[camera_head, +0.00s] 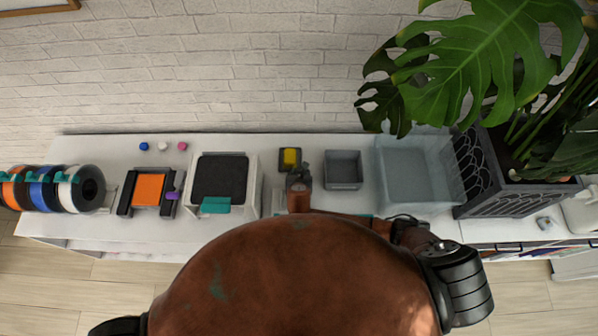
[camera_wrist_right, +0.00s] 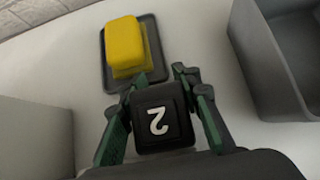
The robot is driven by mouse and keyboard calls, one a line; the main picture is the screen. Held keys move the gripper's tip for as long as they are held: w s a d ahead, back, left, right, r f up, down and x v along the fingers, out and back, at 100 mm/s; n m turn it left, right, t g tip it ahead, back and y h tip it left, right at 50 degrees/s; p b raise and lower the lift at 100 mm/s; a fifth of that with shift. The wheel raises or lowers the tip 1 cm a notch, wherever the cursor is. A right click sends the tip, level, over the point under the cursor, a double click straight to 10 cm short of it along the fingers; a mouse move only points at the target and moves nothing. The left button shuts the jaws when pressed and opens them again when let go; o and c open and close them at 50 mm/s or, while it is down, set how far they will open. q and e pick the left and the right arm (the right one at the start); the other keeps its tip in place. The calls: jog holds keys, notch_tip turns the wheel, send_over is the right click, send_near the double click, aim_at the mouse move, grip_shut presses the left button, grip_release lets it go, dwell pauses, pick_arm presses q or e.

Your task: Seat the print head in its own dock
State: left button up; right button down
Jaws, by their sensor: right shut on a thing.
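My right gripper (camera_wrist_right: 160,84) is shut on a black block marked with a white 2, taken to be the print head (camera_wrist_right: 163,128), its green-padded fingers on either side. In the head view this gripper (camera_head: 300,176) is over the white table, just in front of a yellow block. The yellow block (camera_wrist_right: 125,45) sits on a dark grey tray (camera_wrist_right: 152,38) just beyond the fingertips; it also shows in the head view (camera_head: 290,158). I cannot make out a print-head dock; my body hides part of the table's front. My left gripper is out of view.
A grey bin (camera_head: 343,184) and a translucent bin (camera_head: 430,198) stand right of the gripper. Left are a white machine with a black plate (camera_head: 219,178), an orange pad (camera_head: 149,188) and several spools (camera_head: 45,188). A plant in a dark planter (camera_head: 478,180) stands far right.

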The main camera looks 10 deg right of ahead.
jog(key=c, duration=1.4)
grip_release()
jog(key=shift+f, duration=0.1)
jog(key=shift+f+b, duration=0.1)
jog(key=shift+b, duration=0.35)
jog(key=v, duration=0.8)
jog(key=shift+f, duration=0.1)
